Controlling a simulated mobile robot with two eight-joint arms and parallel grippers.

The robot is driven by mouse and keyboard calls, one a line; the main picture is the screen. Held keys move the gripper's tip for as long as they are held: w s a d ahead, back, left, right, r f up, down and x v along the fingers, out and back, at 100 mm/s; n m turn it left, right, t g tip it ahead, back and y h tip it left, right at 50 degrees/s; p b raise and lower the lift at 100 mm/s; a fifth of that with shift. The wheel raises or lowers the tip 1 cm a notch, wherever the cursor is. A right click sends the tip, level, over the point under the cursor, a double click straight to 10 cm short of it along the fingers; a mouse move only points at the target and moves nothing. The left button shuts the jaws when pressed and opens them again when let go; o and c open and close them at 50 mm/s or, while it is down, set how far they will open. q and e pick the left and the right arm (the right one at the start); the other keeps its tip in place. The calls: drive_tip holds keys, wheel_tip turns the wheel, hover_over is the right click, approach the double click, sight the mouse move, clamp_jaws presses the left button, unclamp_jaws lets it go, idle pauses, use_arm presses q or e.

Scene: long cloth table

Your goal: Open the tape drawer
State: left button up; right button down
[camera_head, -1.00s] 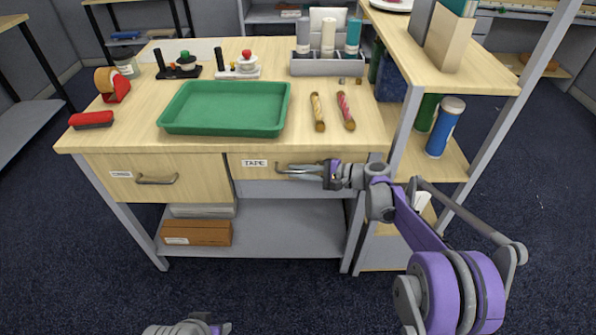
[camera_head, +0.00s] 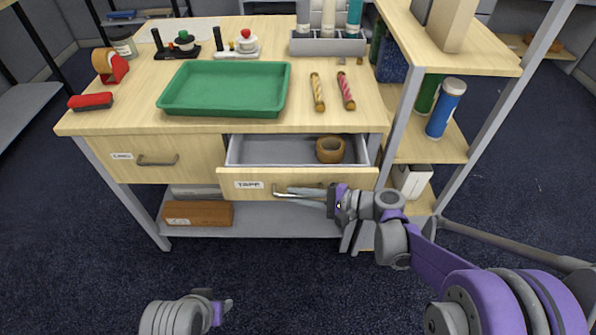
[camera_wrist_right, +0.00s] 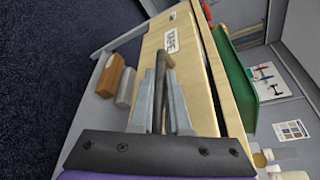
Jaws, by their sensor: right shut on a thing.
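The tape drawer (camera_head: 250,184), a wooden front with a "TAPE" label and a bar handle, is pulled part way out of the table. A brown tape roll (camera_head: 329,150) lies inside it toward the right. My right gripper (camera_head: 282,191) is shut on the drawer handle, its fingers coming in from the right. In the right wrist view the fingers (camera_wrist_right: 162,98) close around the handle bar in front of the drawer front (camera_wrist_right: 185,65). My left gripper is at the bottom left of the head view, near the floor; its fingertips cannot be made out.
A second drawer (camera_head: 130,170) on the left is closed. A green tray (camera_head: 225,85) and two patterned rods lie on the tabletop. A shelf unit (camera_head: 450,45) stands at the right. A brown box (camera_head: 198,213) sits on the lower shelf. The floor in front is clear.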

drive_tip(key=s, duration=1.5)
drive_tip(key=shift+s, duration=0.1)
drive_tip(key=c, duration=0.9)
unclamp_jaws()
drive_tip(key=shift+d, duration=0.1)
drive_tip(key=shift+p+v, duration=0.9)
drive_tip(key=shift+v, duration=4.45)
